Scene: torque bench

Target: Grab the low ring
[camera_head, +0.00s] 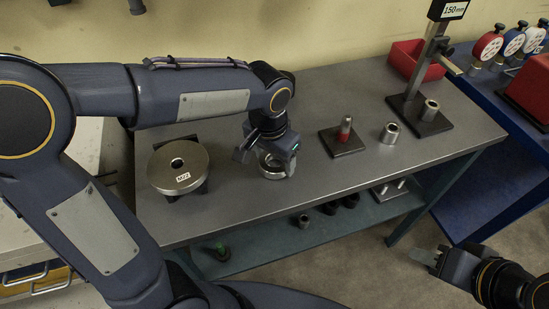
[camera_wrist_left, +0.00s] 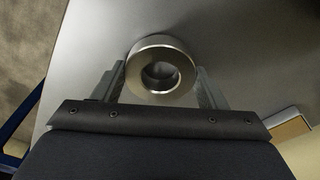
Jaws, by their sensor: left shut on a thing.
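The low ring is a short, wide steel ring (camera_head: 278,167) with a round bore, at the front middle of the grey bench. It also shows in the left wrist view (camera_wrist_left: 160,70), between the two fingers. My left gripper (camera_head: 270,158) comes down from above and is shut on this ring, one finger on either side. In the left wrist view the gripper (camera_wrist_left: 160,84) spans the ring's outside. I cannot tell whether the ring touches the bench. My right gripper (camera_head: 424,256) is at the lower right, off the bench and empty; its jaw opening is unclear.
A large round disc labelled M22 (camera_head: 178,166) sits left of the ring. A red-banded pin on a dark plate (camera_head: 344,143), a steel sleeve (camera_head: 390,133) and a 150 mm gauge stand (camera_head: 420,112) are to the right. A red bin (camera_head: 415,60) stands behind.

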